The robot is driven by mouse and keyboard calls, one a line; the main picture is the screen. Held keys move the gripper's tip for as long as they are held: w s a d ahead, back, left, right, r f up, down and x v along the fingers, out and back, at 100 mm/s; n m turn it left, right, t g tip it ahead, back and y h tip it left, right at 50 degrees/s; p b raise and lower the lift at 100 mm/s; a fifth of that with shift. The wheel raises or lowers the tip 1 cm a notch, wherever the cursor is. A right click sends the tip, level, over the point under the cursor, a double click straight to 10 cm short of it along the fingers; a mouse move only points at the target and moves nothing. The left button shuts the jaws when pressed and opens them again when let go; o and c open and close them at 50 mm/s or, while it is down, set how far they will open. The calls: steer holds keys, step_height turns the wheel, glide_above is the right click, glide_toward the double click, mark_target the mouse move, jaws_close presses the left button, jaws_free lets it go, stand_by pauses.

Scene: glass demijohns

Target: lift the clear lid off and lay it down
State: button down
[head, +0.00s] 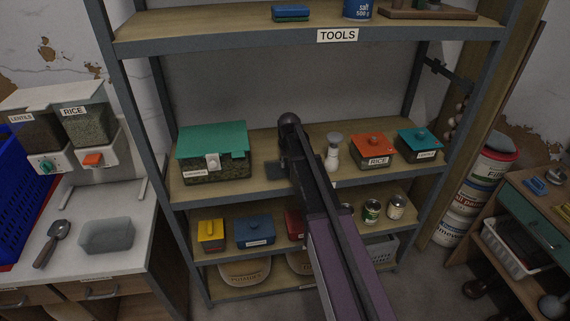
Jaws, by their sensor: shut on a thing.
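My arm reaches up over the middle shelf and bends down at its wrist. My gripper (285,163) is at the end of it, dark and mostly hidden behind the arm, low over the shelf. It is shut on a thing. A flat, dark grey, see-through-looking piece (273,171) shows just left of it and looks like the clear lid, though its outline is unclear. I cannot tell whether it touches the shelf. Any container beneath it is hidden by the arm.
Left of my gripper stands a box with a green lid (212,140). Right of it are a white shaker (333,152), an orange-lidded rice box (372,150) and a teal-lidded box (419,144). The upper shelf (220,36) hangs above. Bare wood (259,145) shows behind the grey piece.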

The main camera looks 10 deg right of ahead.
steer(key=shift+f, duration=0.2)
steer(key=shift+c, duration=2.1)
jaws_free()
steer(key=s+g, duration=0.1)
steer(key=s, duration=2.8)
steer(key=shift+a, duration=0.45)
